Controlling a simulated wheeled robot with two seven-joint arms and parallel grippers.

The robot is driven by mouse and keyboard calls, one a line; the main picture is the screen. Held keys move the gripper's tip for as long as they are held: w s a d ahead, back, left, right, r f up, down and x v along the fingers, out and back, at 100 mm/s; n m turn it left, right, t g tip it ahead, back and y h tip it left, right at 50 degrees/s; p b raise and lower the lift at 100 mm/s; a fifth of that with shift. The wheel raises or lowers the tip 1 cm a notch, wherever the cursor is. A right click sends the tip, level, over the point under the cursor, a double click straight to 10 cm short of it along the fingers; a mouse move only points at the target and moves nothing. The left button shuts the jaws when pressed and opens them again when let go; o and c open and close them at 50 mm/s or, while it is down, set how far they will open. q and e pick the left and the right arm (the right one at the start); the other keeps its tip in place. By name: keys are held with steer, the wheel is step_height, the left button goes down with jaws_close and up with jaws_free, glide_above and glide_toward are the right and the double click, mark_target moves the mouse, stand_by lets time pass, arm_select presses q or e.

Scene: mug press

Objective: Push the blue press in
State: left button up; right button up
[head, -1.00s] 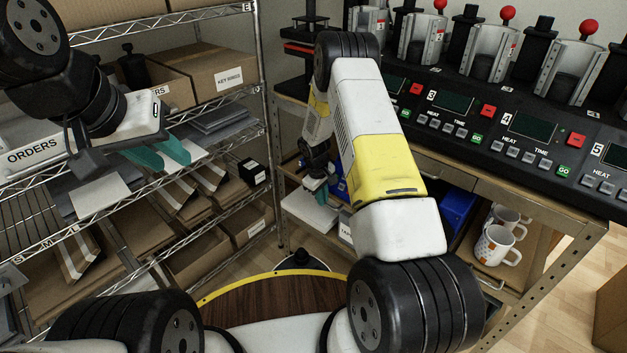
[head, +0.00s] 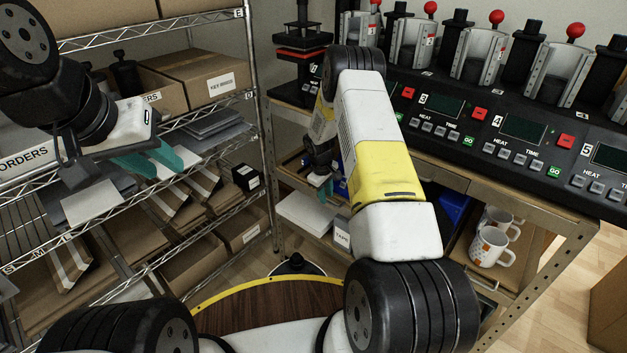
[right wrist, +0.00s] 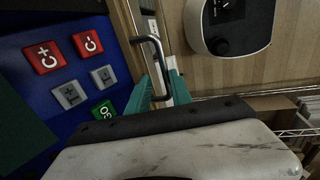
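The blue press shows in the right wrist view as a blue panel (right wrist: 90,20) with red, grey and green GO buttons at the left. In the head view only bits of blue (head: 337,165) show behind my right arm. My right gripper (right wrist: 162,76) has its teal fingers on either side of a grey bar handle (right wrist: 151,50), to the right of the panel. Whether they clamp it I cannot tell. In the head view the right gripper (head: 325,186) is small and partly hidden at the lower shelf. My left gripper (head: 150,163) is open and empty at the wire rack.
A row of mug presses (head: 500,130) stands on the bench top. Below are mugs (head: 492,248), a white flat item (head: 305,212) and a box (head: 342,234). The wire rack (head: 257,140) with cartons stands left. A rounded dark device (right wrist: 232,22) is near the right gripper.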

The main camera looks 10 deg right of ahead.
steer(key=shift+o, duration=0.5)
steer(key=shift+s, duration=0.1)
steer(key=shift+a+r, duration=0.1)
steer(key=shift+r, duration=0.05)
step_height(320, 180, up, 7)
steer(key=a, duration=0.1)
steer(key=shift+s+r, duration=0.2)
steer(key=shift+s, duration=0.25)
steer(key=s+a+r+m+t+y, duration=0.1)
steer(key=s+r, duration=0.3)
steer(key=r, duration=0.5)
steer(key=s+a+r+m, duration=0.1)
steer(key=s+r, duration=0.3)
steer(key=r, duration=0.5)
steer(key=s+r+m+t+y, duration=0.15)
steer(key=s+r, duration=0.25)
steer(key=r, duration=0.5)
steer(key=s+a+r+m, duration=0.1)
steer(key=s+r, duration=0.2)
steer(key=s, duration=0.4)
steer(key=s+a+r+m+t+y, duration=0.1)
steer(key=s+a+r, duration=0.1)
steer(key=s, duration=0.6)
steer(key=s+a+r+m+t, duration=0.1)
steer(key=s+r, duration=0.3)
steer(key=s, duration=0.4)
steer(key=shift+s+a+r, duration=0.15)
steer(key=shift+s+a, duration=0.1)
steer(key=shift+a, duration=0.1)
steer(key=shift+y, duration=0.25)
